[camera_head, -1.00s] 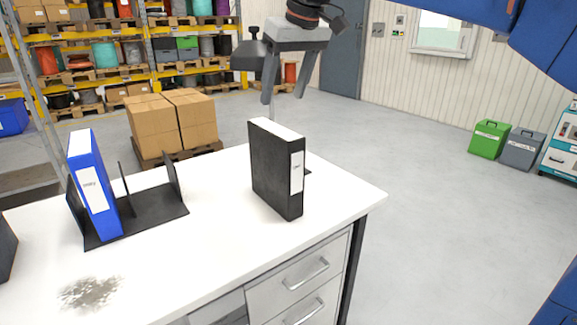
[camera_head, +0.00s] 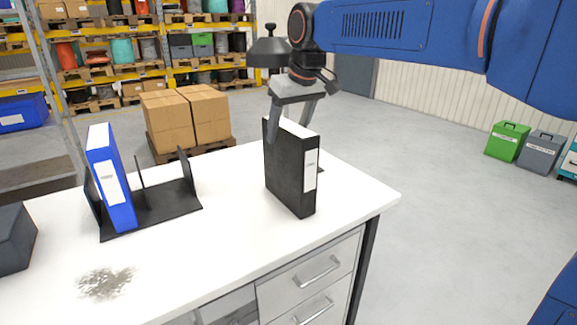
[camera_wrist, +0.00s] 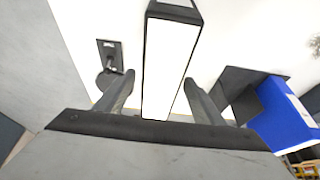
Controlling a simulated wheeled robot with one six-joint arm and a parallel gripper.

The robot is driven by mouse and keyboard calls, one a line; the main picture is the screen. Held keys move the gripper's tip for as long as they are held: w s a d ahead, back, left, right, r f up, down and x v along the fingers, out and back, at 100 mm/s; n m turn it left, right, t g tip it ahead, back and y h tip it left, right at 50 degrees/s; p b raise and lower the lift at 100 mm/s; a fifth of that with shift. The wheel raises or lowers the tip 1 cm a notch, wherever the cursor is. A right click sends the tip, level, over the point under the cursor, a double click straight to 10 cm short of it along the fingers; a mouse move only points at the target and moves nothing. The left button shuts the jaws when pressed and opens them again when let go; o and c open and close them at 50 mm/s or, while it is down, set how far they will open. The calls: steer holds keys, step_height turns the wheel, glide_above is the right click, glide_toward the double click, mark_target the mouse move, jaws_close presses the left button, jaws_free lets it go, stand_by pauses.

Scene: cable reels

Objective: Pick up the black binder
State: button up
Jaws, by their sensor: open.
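The black binder (camera_head: 290,180) stands upright on the white table (camera_head: 225,235) near its right side, its white label facing front right. In the wrist view, the binder's white page top (camera_wrist: 170,70) lies between my two fingers. My gripper (camera_head: 296,122) is open at the binder's top edge, with one finger in front of the near face and the other partly hidden behind the binder. In the wrist view, my gripper (camera_wrist: 158,95) has a finger on each side of the binder, with small visible gaps.
A blue binder (camera_head: 110,185) stands in a black rack (camera_head: 165,208) at the left. A dark box (camera_head: 15,240) sits at the left edge. A small dark object (camera_wrist: 110,58) lies beside the binder in the wrist view. A grey stain (camera_head: 105,283) marks the tabletop.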

steer(key=shift+x, duration=1.7)
steer(key=shift+f, duration=0.3)
jaws_close()
